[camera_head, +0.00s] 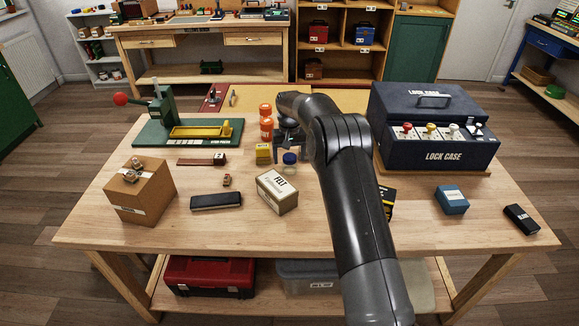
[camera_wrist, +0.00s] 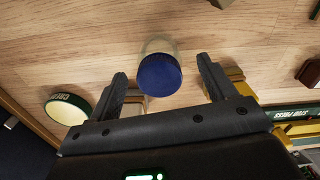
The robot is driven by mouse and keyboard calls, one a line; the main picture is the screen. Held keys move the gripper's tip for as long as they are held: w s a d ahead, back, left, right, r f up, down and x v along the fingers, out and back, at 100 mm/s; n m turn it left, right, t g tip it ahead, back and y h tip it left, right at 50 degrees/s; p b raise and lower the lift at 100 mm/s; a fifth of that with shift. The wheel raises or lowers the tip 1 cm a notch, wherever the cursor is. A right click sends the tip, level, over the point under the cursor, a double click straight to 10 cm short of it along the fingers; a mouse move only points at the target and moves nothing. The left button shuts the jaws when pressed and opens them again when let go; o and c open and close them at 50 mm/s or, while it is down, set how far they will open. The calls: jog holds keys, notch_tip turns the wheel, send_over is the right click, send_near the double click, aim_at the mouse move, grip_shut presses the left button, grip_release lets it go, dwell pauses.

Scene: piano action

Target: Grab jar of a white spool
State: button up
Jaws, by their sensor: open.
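A small jar with a dark blue lid (camera_wrist: 160,75) stands on the wooden table in the wrist view. Its body looks clear or whitish; I cannot make out a spool inside. In the head view the jar (camera_head: 290,160) stands in the middle of the table, behind the felt box. My gripper (camera_wrist: 162,66) is open, with one finger on each side of the jar and the lid in the gap between them. I see no contact. In the head view my gripper (camera_head: 290,139) is partly hidden by my arm.
The felt box (camera_head: 277,192) is in front. A large lock case (camera_head: 434,130) stands right.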

aim_at(290, 157)
notch_tip(290, 157, down, 4)
jog(key=shift+r, duration=0.1)
jog(key=shift+c, duration=0.5)
jog(key=shift+r, duration=0.1)
jog(key=c, duration=1)
